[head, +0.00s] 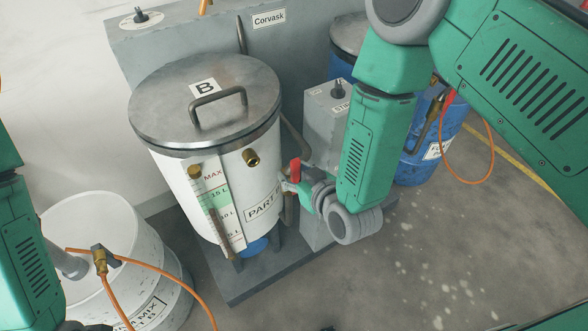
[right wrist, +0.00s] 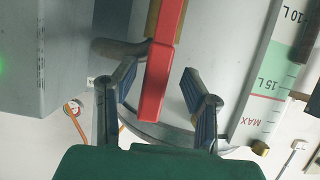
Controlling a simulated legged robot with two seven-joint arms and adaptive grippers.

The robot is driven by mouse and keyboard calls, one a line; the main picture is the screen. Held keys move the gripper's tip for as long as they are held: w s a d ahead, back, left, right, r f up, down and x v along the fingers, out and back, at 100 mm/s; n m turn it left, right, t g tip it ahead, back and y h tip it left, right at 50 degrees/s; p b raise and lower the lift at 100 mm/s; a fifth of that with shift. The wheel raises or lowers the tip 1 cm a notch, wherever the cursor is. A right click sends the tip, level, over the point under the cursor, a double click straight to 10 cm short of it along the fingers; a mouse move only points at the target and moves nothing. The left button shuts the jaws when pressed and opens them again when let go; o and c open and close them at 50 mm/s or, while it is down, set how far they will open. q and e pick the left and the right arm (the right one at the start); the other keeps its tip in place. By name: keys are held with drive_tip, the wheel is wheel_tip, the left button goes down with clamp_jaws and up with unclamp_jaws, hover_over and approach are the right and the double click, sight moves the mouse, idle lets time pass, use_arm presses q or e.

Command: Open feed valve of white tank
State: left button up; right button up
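The white tank (head: 180,185) stands left of centre in the head view, with a metal lid (head: 150,105) marked B. The feed valve's red handle (head: 295,170) stands up at the tank's right side. My right gripper (head: 290,186) is at the valve, its fingers partly hidden in the head view. In the right wrist view the red handle (right wrist: 160,85) lies between the two open fingers of that gripper (right wrist: 159,68), with gaps on both sides. My left arm shows at the left edge of the head view, but its gripper is not in view.
A level scale (head: 218,205) and brass fittings (head: 251,157) are on the tank's front. A grey control box (head: 325,118) stands right of the valve, with a blue drum (head: 412,168) behind. The floor at lower right is clear.

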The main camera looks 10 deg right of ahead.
drive_tip(key=shift+w, duration=0.1)
drive_tip(key=shift+r, duration=0.15)
drive_tip(key=v, duration=1.1)
drive_tip(key=shift+s, duration=0.45)
drive_tip(key=s+d+f+m+g+h, duration=0.1)
drive_tip(key=s+d+f+g+h, duration=0.1)
drive_tip(key=s+d+f+g, duration=0.4)
drive_tip(key=s+d+f+m+g+h+b, duration=0.1)
drive_tip(key=s+d+f+m+g+h, duration=0.1)
drive_tip(key=s+d+f+g, duration=0.4)
drive_tip(key=s+d+f, duration=0.1)
drive_tip(key=s+f, duration=0.2)
drive_tip(key=s, duration=0.3)
drive_tip(key=shift+d+f, duration=0.15)
drive_tip(key=shift+d, duration=0.15)
